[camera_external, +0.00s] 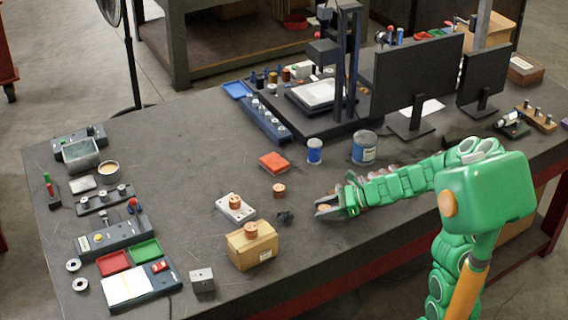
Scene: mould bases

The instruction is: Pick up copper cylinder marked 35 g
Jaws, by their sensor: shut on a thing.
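Several copper cylinders are in view. The weight markings are too small to read, so I cannot tell which is 35 g. My gripper (326,208) is low over the table, right of these cylinders. It is shut on a small copper-coloured thing that is mostly hidden between the fingers. I cannot tell whether that thing touches the table.
A small dark object (285,217) lies just left of my gripper. A blue can (314,151), a larger grey-blue can (364,147) and a red block (273,162) stand behind. Monitors (418,82) stand at the back right. The table is clear front right of the box.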

